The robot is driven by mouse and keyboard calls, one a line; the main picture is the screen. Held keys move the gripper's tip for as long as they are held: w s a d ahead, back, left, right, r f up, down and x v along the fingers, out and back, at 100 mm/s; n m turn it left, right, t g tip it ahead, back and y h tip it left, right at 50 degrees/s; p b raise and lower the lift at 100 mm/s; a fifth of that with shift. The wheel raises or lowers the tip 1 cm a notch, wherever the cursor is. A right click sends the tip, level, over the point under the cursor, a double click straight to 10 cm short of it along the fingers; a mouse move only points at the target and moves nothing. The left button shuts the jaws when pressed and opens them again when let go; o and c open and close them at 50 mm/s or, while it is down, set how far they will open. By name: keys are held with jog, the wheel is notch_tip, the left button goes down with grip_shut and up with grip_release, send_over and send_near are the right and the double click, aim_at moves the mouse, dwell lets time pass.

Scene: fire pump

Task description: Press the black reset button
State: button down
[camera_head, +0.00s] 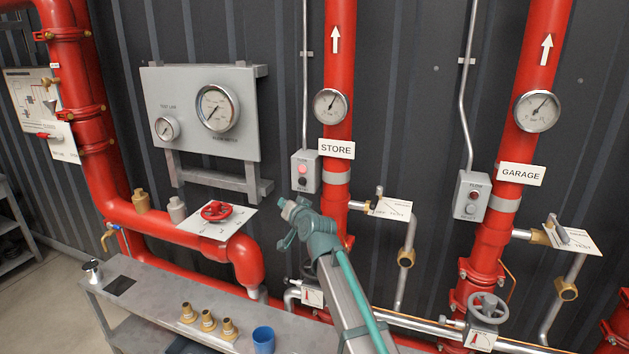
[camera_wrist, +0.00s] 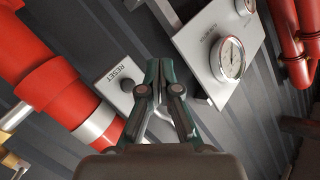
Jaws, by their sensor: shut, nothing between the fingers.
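A grey FLOW box (camera_head: 306,172) hangs on the wall left of the STORE pipe. It has a lit pink-red lamp (camera_head: 303,169) above a black button (camera_head: 302,182). In the wrist view, the box face (camera_wrist: 112,92) reads RESET beside the dark round button (camera_wrist: 127,86), which lies just left of my fingertips. My gripper (camera_head: 287,206) is shut and empty, below and slightly left of the box in the head view. The wrist view shows the closed fingertips (camera_wrist: 160,63) near the box edge; I cannot tell their distance from its face.
A second FLOW box (camera_head: 472,195) sits by the GARAGE pipe (camera_head: 535,60), its lamp dark red. Left of my gripper are a gauge panel (camera_head: 190,85) and a red valve handle (camera_head: 217,210). A bench (camera_head: 150,290) with brass fittings and a blue cup (camera_head: 263,340) stands below.

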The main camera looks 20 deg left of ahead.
aim_at(302, 181)
jog(key=shift+w+d+r+m+t, duration=0.15)
jog(key=shift+w+r+m+t, duration=0.2)
jog(key=shift+r, duration=0.25)
jog(key=shift+w+d+b, duration=0.15)
jog(key=shift+w+b, duration=0.95)
jog(key=shift+w, duration=1.1)
jog(key=shift+w+d+b, duration=0.15)
jog(key=shift+w+b, duration=0.95)
jog(key=shift+w, duration=1.05)
jog(key=shift+w, duration=0.1)
